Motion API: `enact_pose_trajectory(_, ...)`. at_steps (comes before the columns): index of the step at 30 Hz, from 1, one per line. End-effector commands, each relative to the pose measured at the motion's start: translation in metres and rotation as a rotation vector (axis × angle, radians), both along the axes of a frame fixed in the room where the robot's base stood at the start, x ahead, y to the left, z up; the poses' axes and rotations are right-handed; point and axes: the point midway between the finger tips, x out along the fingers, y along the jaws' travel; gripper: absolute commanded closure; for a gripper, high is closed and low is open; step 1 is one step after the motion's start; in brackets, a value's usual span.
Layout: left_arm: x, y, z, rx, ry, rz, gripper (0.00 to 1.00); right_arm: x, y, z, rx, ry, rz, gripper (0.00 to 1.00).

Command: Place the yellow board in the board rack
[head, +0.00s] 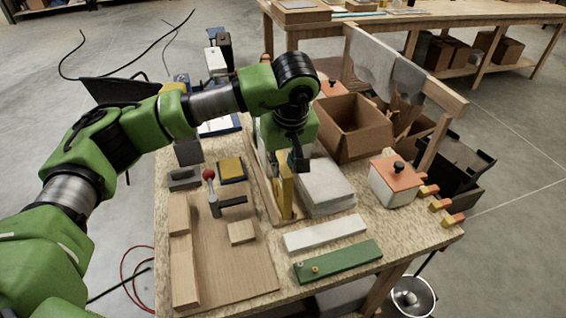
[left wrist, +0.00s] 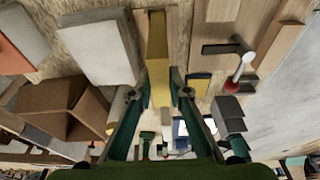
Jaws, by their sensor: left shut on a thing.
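The yellow board (head: 285,198) stands upright on edge near the middle of the workbench. My left gripper (head: 296,163) comes down from above and is shut on its upper part. In the left wrist view the yellow board (left wrist: 157,45) runs between the two fingers of the gripper (left wrist: 160,88). A low wooden frame, seemingly the board rack (head: 262,192), lies along the board's left side. In the left wrist view wood of this rack (left wrist: 142,22) shows on both sides of the board's far end. Whether the board's lower edge rests in it is hidden. My right gripper is not in view.
Pale grey slabs (head: 327,188) lie close right of the board. Behind them stands an open cardboard box (head: 355,130). A white box with an orange lid (head: 394,182) is at the right. A red-knobbed clamp (head: 230,204) and wood blocks lie left. A green strip (head: 338,262) lies in front.

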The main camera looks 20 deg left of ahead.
Motion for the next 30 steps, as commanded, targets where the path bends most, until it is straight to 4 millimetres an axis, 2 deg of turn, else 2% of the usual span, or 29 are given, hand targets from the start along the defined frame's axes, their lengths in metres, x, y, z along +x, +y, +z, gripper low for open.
enact_pose_trajectory(1,0.000,0.000,0.000,0.000,0.000,0.000,1.00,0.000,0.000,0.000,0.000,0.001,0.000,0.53)
enact_pose_trajectory(2,0.000,0.000,0.000,0.001,0.001,0.000,0.78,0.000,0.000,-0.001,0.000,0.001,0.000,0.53)
enact_pose_trajectory(3,0.000,0.000,0.000,0.001,0.001,0.000,0.67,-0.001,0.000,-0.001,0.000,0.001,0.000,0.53)
enact_pose_trajectory(4,0.000,0.000,0.000,0.001,0.001,0.000,0.66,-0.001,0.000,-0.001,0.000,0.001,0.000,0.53)
enact_pose_trajectory(13,0.000,0.000,0.000,0.001,0.001,0.000,0.66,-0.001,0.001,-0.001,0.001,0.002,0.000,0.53)
enact_pose_trajectory(17,-0.001,-0.001,0.007,-0.001,-0.002,0.000,0.66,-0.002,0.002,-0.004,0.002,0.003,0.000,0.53)
enact_pose_trajectory(20,-0.003,-0.004,0.022,-0.001,-0.005,-0.002,0.66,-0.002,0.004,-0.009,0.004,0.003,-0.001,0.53)
enact_pose_trajectory(30,-0.019,-0.013,0.090,-0.001,-0.004,-0.002,0.66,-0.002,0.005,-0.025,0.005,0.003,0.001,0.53)
